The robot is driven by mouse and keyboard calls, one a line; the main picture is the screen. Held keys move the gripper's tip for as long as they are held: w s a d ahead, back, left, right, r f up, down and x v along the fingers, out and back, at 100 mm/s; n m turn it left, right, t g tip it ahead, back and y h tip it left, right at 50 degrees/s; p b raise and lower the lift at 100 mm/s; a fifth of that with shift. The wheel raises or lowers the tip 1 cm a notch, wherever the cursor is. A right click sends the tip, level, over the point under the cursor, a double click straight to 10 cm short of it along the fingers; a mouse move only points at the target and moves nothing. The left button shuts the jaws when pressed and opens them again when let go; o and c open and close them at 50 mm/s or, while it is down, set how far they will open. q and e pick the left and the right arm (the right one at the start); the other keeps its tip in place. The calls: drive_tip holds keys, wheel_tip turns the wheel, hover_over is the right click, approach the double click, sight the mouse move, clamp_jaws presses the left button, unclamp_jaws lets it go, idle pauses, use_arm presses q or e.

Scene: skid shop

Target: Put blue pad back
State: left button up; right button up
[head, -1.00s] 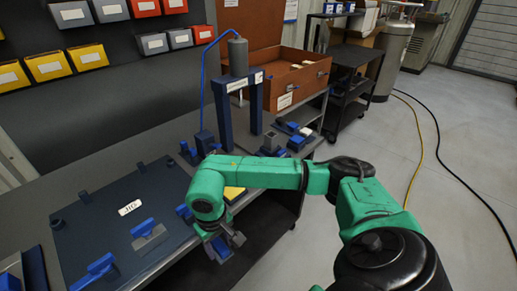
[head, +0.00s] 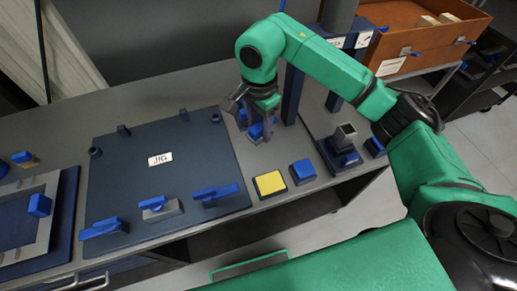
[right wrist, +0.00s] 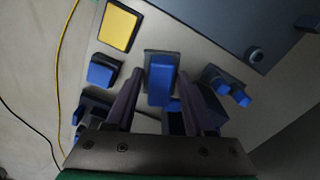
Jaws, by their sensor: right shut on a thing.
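A blue pad (head: 302,172) on a dark base lies near the table's front edge, right of a yellow pad (head: 270,184). Both also show in the right wrist view, the blue pad (right wrist: 103,70) below the yellow pad (right wrist: 118,27). My right gripper (head: 262,108) points down behind these pads, right of the dark jig board. It is shut on a blue block (right wrist: 160,82) with a grey plate under it, seen between the fingers in the right wrist view. I cannot tell whether the plate touches the table. My left gripper is not in view.
The jig board (head: 160,175) carries blue-handled clamps along its front. A blue post frame (head: 293,92) stands right of my gripper. A dark stand with a grey block (head: 345,138) is further right, and a brown drawer box (head: 405,45) is behind.

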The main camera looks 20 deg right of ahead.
sight(259, 159)
wheel_tip(259, 159, down, 12)
drive_tip(key=shift+w+r+p, duration=0.1)
drive_tip(key=shift+r+p, duration=0.1)
drive_tip(key=shift+p, duration=0.8)
drive_tip(key=shift+f, duration=0.25)
drive_tip(key=shift+w+f, duration=0.1)
drive_tip(key=shift+f, duration=0.1)
drive_tip(key=o, duration=1.3)
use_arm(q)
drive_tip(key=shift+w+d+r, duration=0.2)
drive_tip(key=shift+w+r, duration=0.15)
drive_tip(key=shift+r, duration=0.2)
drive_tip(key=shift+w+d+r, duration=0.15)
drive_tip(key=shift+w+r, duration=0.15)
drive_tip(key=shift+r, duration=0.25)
use_arm(e)
drive_tip(key=shift+r, duration=0.1)
